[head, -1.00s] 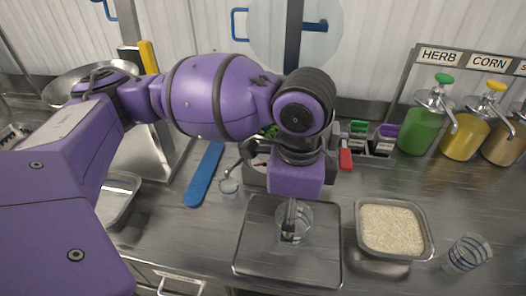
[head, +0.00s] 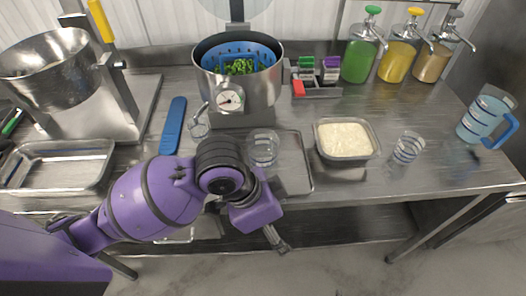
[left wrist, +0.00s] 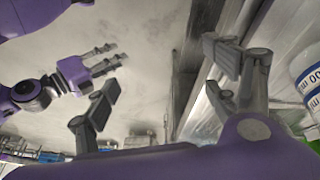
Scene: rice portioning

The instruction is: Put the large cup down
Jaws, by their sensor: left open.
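The large cup (head: 263,148), clear with blue markings, stands upright on the metal tray (head: 297,178). My left arm hides part of the tray. My left gripper (head: 278,243) is apart from the cup, out over the counter's front edge. In the left wrist view my left gripper (left wrist: 165,85) is open with nothing between its fingers. A clear cup with blue markings (left wrist: 308,82), likely the same one, shows at the right edge there. My right gripper (left wrist: 112,57) shows at the upper left of that view, its two fingers apart and empty.
A rice container (head: 346,141), a striped clear cup (head: 408,147) and a blue-handled jug (head: 487,118) stand to the right. A pot (head: 238,88) and sauce pumps (head: 362,55) stand behind. Floor space is open in front.

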